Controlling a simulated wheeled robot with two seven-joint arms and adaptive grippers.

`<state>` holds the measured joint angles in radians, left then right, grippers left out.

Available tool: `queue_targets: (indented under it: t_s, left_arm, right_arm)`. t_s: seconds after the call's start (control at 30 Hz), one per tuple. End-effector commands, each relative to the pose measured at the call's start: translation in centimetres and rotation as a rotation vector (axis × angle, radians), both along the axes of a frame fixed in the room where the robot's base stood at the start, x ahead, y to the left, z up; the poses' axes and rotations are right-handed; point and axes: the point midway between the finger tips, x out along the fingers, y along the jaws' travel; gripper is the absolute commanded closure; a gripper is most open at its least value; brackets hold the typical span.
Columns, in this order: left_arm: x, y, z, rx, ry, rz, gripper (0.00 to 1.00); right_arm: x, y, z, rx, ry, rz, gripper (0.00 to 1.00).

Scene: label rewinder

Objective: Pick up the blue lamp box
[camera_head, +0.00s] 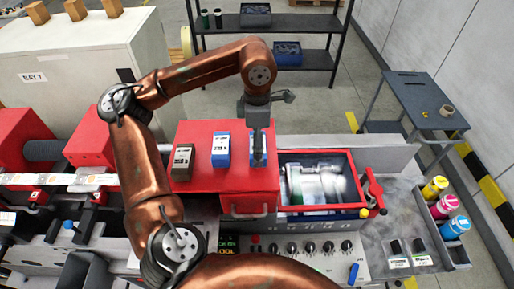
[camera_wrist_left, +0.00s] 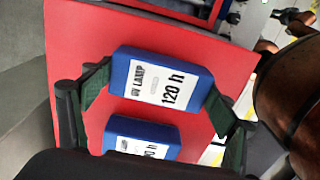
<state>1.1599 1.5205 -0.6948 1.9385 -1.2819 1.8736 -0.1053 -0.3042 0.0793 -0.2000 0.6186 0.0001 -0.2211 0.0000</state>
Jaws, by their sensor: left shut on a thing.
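My left gripper (camera_head: 258,150) points down over the right part of the red cabinet top. In the left wrist view its two dark fingers (camera_wrist_left: 158,97) are shut on the ends of a blue lamp box (camera_wrist_left: 143,72) with a white label reading "UV LAMP 120 h". In the head view the gripper hides most of that box. I cannot tell whether it touches the red top. A second blue box (camera_head: 221,150) stands to its left and shows partly in the left wrist view (camera_wrist_left: 143,128). My right gripper is not in view.
A dark brown labelled box (camera_head: 182,162) stands at the left on the red cabinet top (camera_head: 215,185). To the right is an open red-framed bay (camera_head: 318,182) with a roller. Coloured bottles (camera_head: 445,206) stand further right. A grey side table (camera_head: 415,100) is behind.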

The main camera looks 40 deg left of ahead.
Motion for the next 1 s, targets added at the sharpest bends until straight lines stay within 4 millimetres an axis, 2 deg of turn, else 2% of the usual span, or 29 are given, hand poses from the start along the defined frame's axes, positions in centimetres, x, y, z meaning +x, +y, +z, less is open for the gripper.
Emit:
queue_targets:
  t_s: [0.27, 0.67, 0.77, 0.87, 1.0]
  left_arm:
    - [0.0, 0.0, -0.1, 0.0, 0.0, 0.0, 0.54]
    - [0.1, 0.0, 0.6, -0.002, -0.003, 0.0, 0.55]
    - [0.1, -0.1, 1.5, -0.002, -0.003, -0.001, 0.55]
    - [0.1, -0.1, 3.2, -0.002, -0.007, -0.002, 0.55]
    - [-2.5, 0.1, 6.4, 0.003, -0.008, 0.0, 0.55]
  right_arm:
    - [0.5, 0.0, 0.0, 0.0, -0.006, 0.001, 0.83]
    - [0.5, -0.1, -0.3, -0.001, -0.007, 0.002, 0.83]
    - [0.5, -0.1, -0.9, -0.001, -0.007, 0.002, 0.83]
    - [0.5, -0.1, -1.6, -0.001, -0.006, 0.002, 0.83]
    - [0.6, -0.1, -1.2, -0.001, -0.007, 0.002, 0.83]
